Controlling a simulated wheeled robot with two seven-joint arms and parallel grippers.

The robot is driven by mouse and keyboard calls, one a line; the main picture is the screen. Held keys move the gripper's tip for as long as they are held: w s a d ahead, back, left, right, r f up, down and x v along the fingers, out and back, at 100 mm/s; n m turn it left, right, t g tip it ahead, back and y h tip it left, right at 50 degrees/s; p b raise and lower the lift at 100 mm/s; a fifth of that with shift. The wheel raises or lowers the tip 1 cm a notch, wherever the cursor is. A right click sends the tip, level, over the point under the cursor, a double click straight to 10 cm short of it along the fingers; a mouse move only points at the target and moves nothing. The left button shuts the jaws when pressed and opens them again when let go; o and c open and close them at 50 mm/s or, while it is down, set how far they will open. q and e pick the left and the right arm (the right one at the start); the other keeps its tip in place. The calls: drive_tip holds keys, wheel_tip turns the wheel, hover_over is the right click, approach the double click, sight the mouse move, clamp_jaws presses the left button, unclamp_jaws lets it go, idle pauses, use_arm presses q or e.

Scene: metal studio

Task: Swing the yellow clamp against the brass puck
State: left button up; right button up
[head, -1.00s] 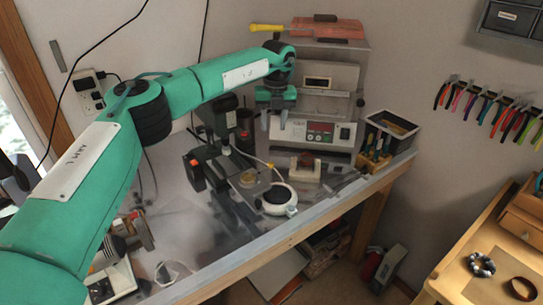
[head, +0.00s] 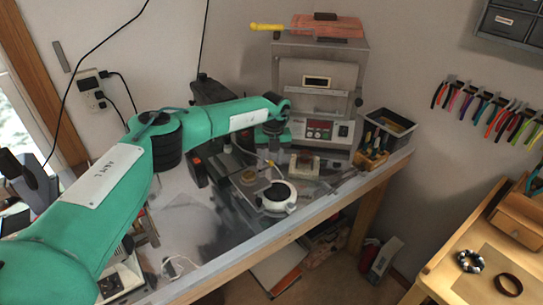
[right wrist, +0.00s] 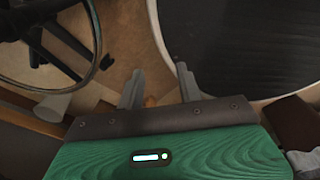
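The brass puck (head: 249,176) sits in a dark fixture on the metal bench. A thin pale arm with a yellow tip (head: 271,163), which looks like the yellow clamp, slants out over the bench to the puck's upper right. My left gripper (head: 273,152) points down just above this yellow tip. Its fingers look apart, and I cannot tell whether they touch the clamp. My right gripper (right wrist: 160,85) is open and empty, away from the bench work; neither clamp nor puck shows in the right wrist view.
A white round device (head: 279,196) stands right of the puck, near the bench's front edge. A grey machine with a control panel (head: 318,131) stands behind. A dark bin (head: 389,124) is at the right end. A wooden desk (head: 462,265) stands at lower right.

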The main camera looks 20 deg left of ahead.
use_arm(q)
clamp_jaws()
